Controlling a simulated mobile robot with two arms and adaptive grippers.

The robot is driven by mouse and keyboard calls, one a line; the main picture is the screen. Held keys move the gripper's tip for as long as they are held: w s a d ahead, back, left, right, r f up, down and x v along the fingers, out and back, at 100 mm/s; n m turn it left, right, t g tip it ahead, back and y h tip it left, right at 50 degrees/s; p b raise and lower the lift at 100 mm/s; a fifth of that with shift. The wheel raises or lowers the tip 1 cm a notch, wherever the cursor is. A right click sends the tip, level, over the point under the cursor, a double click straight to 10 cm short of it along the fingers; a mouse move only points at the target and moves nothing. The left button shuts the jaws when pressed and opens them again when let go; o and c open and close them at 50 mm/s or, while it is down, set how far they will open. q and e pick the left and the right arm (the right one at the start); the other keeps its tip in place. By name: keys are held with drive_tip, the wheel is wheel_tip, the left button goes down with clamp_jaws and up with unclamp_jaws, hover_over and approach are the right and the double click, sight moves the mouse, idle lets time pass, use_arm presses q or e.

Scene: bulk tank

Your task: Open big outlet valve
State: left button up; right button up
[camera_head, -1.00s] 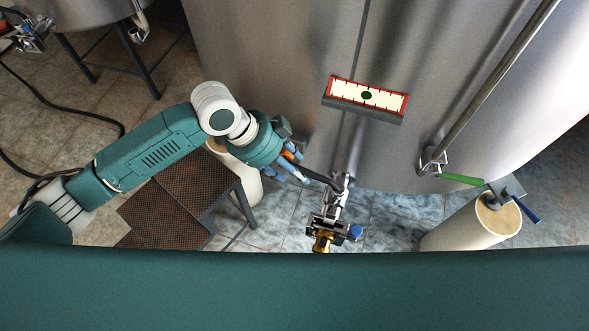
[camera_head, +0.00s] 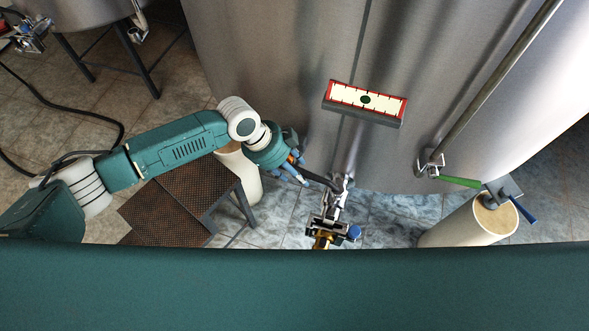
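The outlet valve (camera_head: 330,207) is a metal fitting low on the front of the large steel tank (camera_head: 280,60). A dark lever handle (camera_head: 322,180) points from it up and left toward my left gripper. My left gripper (camera_head: 302,173), with blue fingers, is at the free end of this handle. Whether its fingers touch or enclose the handle cannot be told, and their gap is too small to read. A blue knob (camera_head: 353,232) and a brass-coloured part (camera_head: 321,241) show at the valve's lower end. My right gripper is not in view.
A brown step stool (camera_head: 190,195) stands below my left arm. A red-framed gauge (camera_head: 366,101) is on the tank. At right are a pipe (camera_head: 490,85), a green lever (camera_head: 460,182), a blue lever (camera_head: 524,211) and a pale cylinder (camera_head: 468,224). A hose (camera_head: 70,110) lies left.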

use_arm(q)
drive_tip(key=shift+d+f, duration=0.15)
drive_tip(key=shift+f, duration=0.15)
clamp_jaws()
drive_tip(key=shift+s, duration=0.15)
